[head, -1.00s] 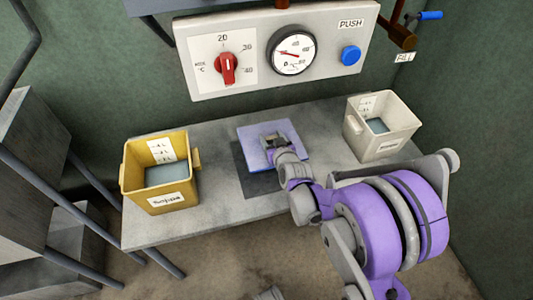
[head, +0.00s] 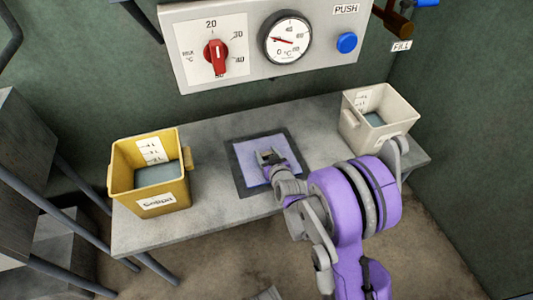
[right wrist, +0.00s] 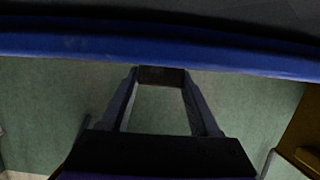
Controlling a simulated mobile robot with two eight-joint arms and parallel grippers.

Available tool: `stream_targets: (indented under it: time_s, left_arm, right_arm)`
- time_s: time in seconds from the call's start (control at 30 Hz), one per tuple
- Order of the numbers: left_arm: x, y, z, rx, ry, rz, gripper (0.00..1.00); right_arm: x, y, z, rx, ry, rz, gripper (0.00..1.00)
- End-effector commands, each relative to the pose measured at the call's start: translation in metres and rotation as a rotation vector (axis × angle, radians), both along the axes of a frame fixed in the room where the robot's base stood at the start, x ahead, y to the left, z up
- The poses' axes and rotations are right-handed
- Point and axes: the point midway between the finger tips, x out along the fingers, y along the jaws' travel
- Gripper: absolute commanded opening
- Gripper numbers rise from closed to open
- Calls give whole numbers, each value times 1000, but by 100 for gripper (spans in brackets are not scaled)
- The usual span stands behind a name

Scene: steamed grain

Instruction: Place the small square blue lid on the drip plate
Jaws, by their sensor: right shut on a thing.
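The small square blue lid (head: 251,171) looks pale lavender-blue in the head view and lies over the dark square drip plate (head: 250,192). A dark border of the plate shows around it. I cannot tell whether the lid touches the plate or hangs just above it. My right gripper (head: 268,156) is over the lid's middle and shut on it. In the right wrist view the lid (right wrist: 150,42) is a dark blue band across the top, at the fingertips of my right gripper (right wrist: 161,76). My left gripper is not in view.
A yellow bin (head: 183,197) stands on the grey bench (head: 215,214) to the left, a cream bin (head: 350,133) to the right. Above hangs a panel (head: 250,75) with a red knob (head: 216,57), gauge (head: 288,39) and blue button (head: 347,43). Bare bench lies between yellow bin and plate.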

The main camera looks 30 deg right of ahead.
Motion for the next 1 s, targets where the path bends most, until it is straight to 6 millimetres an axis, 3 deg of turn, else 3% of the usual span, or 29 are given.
stream_targets:
  time_s: [0.47, 0.5, 0.6, 0.63, 1.0]
  left_arm:
    - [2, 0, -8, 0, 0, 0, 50]
    - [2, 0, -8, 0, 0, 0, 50]
    - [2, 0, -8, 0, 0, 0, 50]
    - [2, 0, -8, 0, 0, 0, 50]
    - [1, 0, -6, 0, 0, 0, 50]
  right_arm:
    - [0, 1, -15, 3, 4, 2, 0]
    - [0, 2, -15, 4, 5, 3, 69]
    - [0, 2, -15, 5, 5, 4, 87]
    - [0, 2, -15, 5, 5, 4, 92]
    - [0, 4, -12, 8, 5, 5, 92]
